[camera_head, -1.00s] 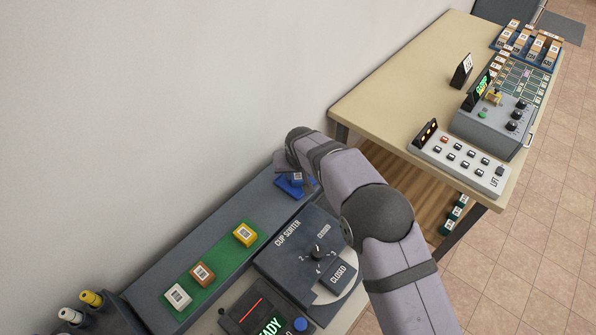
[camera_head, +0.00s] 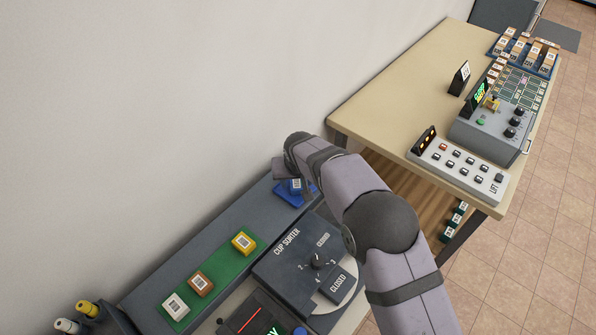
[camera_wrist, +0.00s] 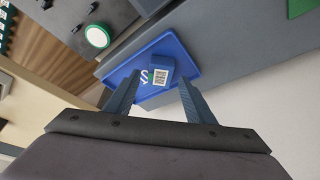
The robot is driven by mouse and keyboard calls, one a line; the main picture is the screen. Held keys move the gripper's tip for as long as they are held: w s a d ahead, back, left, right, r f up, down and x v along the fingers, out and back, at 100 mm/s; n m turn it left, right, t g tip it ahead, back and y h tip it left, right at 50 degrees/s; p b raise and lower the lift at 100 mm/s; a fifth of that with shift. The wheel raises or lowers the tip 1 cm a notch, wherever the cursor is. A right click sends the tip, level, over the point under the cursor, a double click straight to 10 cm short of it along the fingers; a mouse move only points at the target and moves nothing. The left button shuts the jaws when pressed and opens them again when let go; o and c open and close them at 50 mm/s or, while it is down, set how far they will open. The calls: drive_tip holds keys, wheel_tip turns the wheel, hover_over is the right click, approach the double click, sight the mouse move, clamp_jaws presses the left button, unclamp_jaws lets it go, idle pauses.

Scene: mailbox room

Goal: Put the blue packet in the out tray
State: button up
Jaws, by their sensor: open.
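The blue packet (camera_head: 295,184) has a white label with a code. In the wrist view the packet (camera_wrist: 160,68) sits on a blue tray (camera_wrist: 185,54), which bears partly covered white lettering. The tray (camera_head: 288,197) also shows at the far end of the dark grey ledge; I cannot read its lettering. My gripper (camera_wrist: 159,77) is open, with one finger on each side of the packet and gaps visible. I cannot tell its exact height above the tray. In the head view my wrist hides most of the fingers.
A green mat (camera_head: 215,270) on the ledge holds white (camera_head: 175,306), brown (camera_head: 200,283) and yellow (camera_head: 243,241) packets. The cup sorter (camera_head: 290,255) stands beside the ledge. The wall rises close behind. A wooden table (camera_head: 400,100) with control panels lies beyond a gap.

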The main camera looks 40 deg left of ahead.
drive_tip(key=b+v, duration=0.3)
drive_tip(key=v, duration=0.7)
drive_tip(key=shift+r, duration=0.3)
drive_tip(key=shift+s+d, duration=0.1)
drive_tip(key=shift+d, duration=0.05)
drive_tip(key=w+d+m+g+h, duration=0.1)
drive_tip(key=w+d+m, duration=0.15)
drive_tip(key=d, duration=1.35)
drive_tip(key=w+d+m+h, duration=0.2)
drive_tip(key=w+d, duration=0.2)
drive_tip(key=d, duration=1.1)
drive_tip(key=s+d+f+m+g, duration=0.1)
drive_tip(key=s+d+f+m, duration=0.1)
drive_tip(key=s+d, duration=0.6)
drive_tip(key=s+d+f+m+g, duration=0.1)
drive_tip(key=s+d+f+m, duration=0.1)
drive_tip(key=s+d, duration=0.5)
drive_tip(key=d, duration=0.5)
drive_tip(key=shift+s+f, duration=0.4)
drive_tip(key=shift+m, duration=0.25)
